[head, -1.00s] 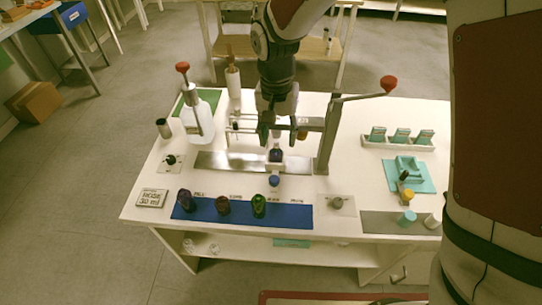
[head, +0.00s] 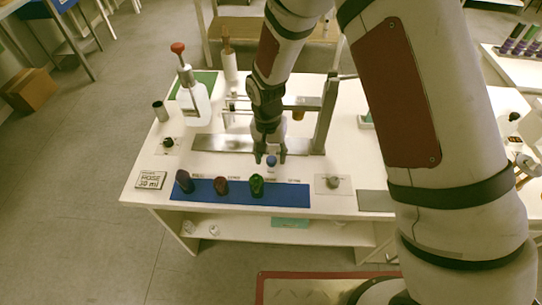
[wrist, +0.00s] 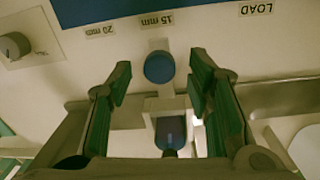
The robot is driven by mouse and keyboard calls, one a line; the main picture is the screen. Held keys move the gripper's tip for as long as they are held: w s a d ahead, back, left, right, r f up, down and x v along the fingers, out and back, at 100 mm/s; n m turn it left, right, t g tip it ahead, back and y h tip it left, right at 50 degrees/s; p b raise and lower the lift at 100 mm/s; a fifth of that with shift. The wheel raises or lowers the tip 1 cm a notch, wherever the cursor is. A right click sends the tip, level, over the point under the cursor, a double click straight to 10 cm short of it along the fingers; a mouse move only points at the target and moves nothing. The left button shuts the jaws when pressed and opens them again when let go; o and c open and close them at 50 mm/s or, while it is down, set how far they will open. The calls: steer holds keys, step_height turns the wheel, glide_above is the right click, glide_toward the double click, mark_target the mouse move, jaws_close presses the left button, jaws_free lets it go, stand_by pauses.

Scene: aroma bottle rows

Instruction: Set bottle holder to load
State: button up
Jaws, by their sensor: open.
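The bottle holder is a pale block with a round blue knob (wrist: 159,67) at its front, lined up with the label 15 mm (wrist: 157,20). The LOAD label (wrist: 257,8) is farther right in the wrist view. A dark blue bottle (wrist: 171,132) sits in the holder behind the knob. My gripper (wrist: 160,72) is open with its green fingers on either side of the knob; I cannot tell if they touch it. In the head view my gripper (head: 270,157) points down around the blue knob (head: 271,161).
A blue strip (head: 300,197) in front carries a purple bottle (head: 184,181), a red-brown bottle (head: 221,186) and a green bottle (head: 257,186). A metal frame (head: 326,115) stands around the holder's track. A white pump bottle (head: 195,100) is at left. A grey dial (head: 333,182) is at right.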

steer(key=shift+f, duration=0.55)
jaws_close()
steer(key=a+b, duration=0.2)
steer(key=a, duration=0.9)
steer(key=shift+w, duration=0.2)
jaws_free()
